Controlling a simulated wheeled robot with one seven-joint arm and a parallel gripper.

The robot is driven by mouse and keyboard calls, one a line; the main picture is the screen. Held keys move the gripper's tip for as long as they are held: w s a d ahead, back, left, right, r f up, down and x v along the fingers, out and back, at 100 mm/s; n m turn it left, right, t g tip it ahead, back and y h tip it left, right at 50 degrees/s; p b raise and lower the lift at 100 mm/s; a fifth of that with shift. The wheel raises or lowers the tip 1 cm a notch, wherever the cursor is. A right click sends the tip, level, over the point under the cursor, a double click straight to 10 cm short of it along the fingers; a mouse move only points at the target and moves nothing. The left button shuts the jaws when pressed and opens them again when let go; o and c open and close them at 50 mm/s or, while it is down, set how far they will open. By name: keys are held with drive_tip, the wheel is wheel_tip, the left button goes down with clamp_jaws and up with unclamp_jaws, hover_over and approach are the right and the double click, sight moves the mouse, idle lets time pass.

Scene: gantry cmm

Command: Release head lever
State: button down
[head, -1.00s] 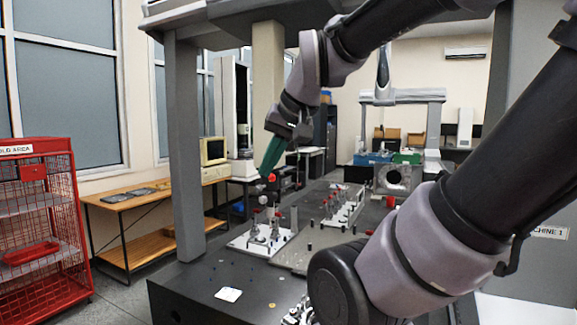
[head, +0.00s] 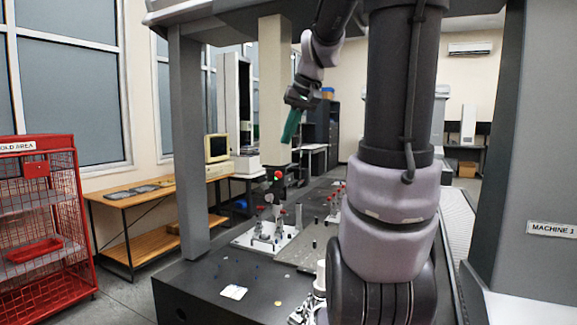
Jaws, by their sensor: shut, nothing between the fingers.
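The measuring head (head: 279,184) is a small dark block at the lower end of the beige gantry column (head: 273,90). A small red part (head: 278,176) with a green spot shows on it; I cannot tell whether this is the lever or how it is set. My gripper (head: 286,140) has green fingers that point down and slightly left. It is shut and empty, above and to the right of the head in the picture, apart from it in the view. How far it is in depth is unclear.
A white fixture plate (head: 243,240) with clamps stands on the dark machine table (head: 190,285) below the head. My own arm hides the table's right part.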

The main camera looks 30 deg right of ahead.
drive_tip(key=w+d+y, duration=0.1)
drive_tip(key=w+d, duration=0.6)
drive_tip(key=d, duration=0.5)
drive_tip(key=shift+d+f+n, duration=0.25)
drive_tip(key=shift+d+n, duration=0.05)
drive_tip(key=shift+d, duration=0.05)
drive_tip(key=w+a+f, duration=0.5)
drive_tip(key=a+f, duration=0.1)
drive_tip(key=f, duration=0.4)
drive_tip(key=shift+w+a, duration=0.2)
drive_tip(key=shift+w, duration=0.05)
